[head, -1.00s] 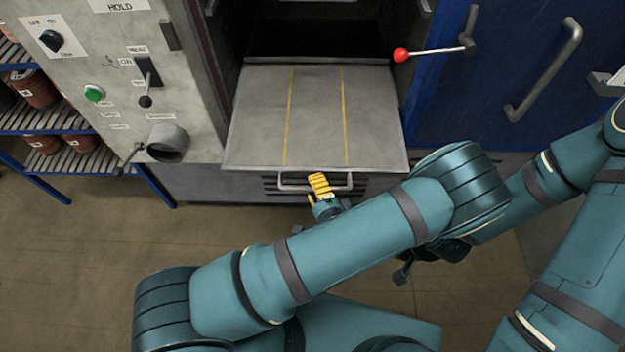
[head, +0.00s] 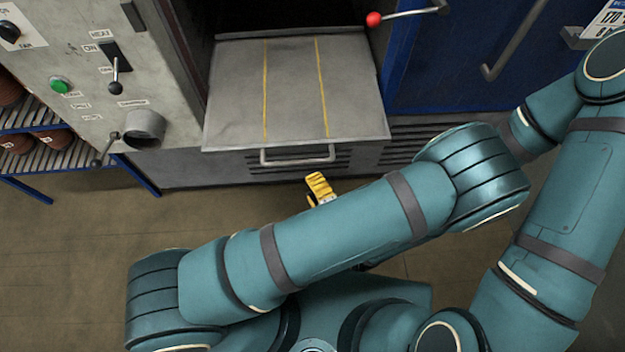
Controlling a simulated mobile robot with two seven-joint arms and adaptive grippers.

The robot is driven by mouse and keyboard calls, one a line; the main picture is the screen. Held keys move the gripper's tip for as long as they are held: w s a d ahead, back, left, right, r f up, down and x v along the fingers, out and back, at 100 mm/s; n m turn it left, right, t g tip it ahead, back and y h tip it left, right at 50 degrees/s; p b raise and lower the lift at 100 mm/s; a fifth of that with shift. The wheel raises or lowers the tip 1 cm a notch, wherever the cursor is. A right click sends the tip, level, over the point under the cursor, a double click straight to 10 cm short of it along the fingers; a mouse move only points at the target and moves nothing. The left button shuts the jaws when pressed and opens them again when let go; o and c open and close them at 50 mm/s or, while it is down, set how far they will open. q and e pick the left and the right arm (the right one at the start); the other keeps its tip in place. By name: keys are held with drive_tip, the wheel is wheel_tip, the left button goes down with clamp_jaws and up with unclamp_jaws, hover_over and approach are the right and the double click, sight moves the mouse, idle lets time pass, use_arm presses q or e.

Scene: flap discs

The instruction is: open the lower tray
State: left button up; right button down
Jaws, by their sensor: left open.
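A flat grey tray or shelf (head: 293,88) with two yellow lines juts out below the dark opening of the furnace. A pale bar handle (head: 297,157) shows just under its front edge, in front of a dark slatted panel; I cannot tell which part the handle belongs to. My left gripper (head: 320,188) shows only its yellow fingers, below and right of the handle in the picture. It is open, with a visible gap to the handle, and nothing shows in it. My arm hides the rest of it. My right gripper is not seen.
A grey control panel (head: 85,75) with a green button and levers stands at left, beside a blue rack (head: 60,125) holding reddish containers. A red-knobbed lever (head: 374,19) and a blue door (head: 470,60) are at right. Brown floor (head: 80,240) in front is clear.

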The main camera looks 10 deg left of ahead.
use_arm(q)
drive_tip(key=s+a+f+n+g+h, duration=0.1)
drive_tip(key=s+a+f+n+g, duration=0.3)
drive_tip(key=f+n+g, duration=0.15)
drive_tip(key=s+a+f+n+g+h, duration=0.1)
drive_tip(key=s+a+f+n+g, duration=0.3)
drive_tip(key=f, duration=0.3)
drive_tip(key=s+d+f+n+g+h+p, duration=0.1)
drive_tip(key=s+d+f+n+g+h, duration=0.1)
drive_tip(key=s+d+n+g+h, duration=0.4)
drive_tip(key=s+d+f+n+g+h+p, duration=0.1)
drive_tip(key=s+d+f+n+g+h, duration=0.15)
drive_tip(key=s+n+h, duration=0.45)
drive_tip(key=w+d+r+n+t+h, duration=0.1)
drive_tip(key=w+d+r+n+h, duration=0.3)
drive_tip(key=n, duration=0.6)
drive_tip(key=n+t, duration=2.2)
drive_tip(key=n, duration=0.3)
approach(298, 161)
drive_tip(key=shift+h, duration=0.3)
drive_tip(key=x, duration=0.6)
drive_tip(key=f+x, duration=0.1)
drive_tip(key=x, duration=0.3)
drive_tip(key=shift+w, duration=0.15)
